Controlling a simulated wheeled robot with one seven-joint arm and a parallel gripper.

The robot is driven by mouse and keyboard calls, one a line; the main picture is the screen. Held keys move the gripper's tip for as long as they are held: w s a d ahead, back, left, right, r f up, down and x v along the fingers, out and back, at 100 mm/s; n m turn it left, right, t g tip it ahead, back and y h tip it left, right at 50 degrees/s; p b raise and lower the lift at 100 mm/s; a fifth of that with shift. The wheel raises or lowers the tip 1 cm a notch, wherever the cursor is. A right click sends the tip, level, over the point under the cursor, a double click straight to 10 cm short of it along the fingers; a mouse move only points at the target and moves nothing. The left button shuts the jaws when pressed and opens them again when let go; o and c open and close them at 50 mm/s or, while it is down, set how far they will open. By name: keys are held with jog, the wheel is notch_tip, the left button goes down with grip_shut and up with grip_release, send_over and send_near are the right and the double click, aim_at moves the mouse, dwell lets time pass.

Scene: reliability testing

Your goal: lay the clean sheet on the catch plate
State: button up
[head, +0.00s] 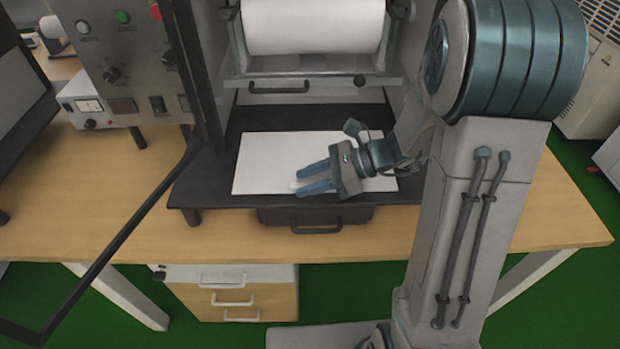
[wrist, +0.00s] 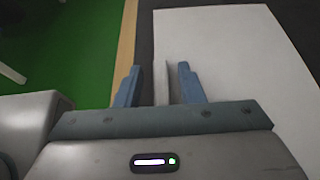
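The white sheet (head: 262,152) lies flat on the dark catch plate (head: 212,178) under the roller, covering much of its middle. My gripper (head: 296,181) is over the front part of the sheet, its blue fingers pointing left. In the wrist view my gripper (wrist: 160,80) has its two fingers apart, with the sheet (wrist: 235,60) below and to the right, and a dark strip of the catch plate (wrist: 145,35) along the sheet's left edge. A narrow pale strip shows between the fingers; I cannot tell whether it touches either one. My gripper and wrist hide part of the sheet.
A large white roll (head: 312,25) hangs above the plate behind a bar with a handle. An open dark-framed door (head: 120,240) swings out at left, near a control panel (head: 115,65). A drawer with a handle (head: 317,220) is below the plate. Bare wooden table (head: 480,225) lies at right.

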jog(key=shift+d+r, duration=0.15)
jog(key=shift+r, duration=0.05)
jog(key=p+v, duration=0.1)
jog(key=v, duration=1)
jog(key=shift+d, duration=0.15)
jog(key=shift+s+r, duration=0.15)
jog(key=shift+s, duration=0.1)
jog(key=s+d+n+t+h, duration=0.1)
jog(key=s+n+h, duration=1)
jog(key=n, duration=0.7)
jog(key=shift+s+r+t+h, duration=0.2)
jog(key=shift+r+t+h, duration=0.2)
jog(key=shift+h, duration=0.4)
jog(key=shift+d, duration=0.2)
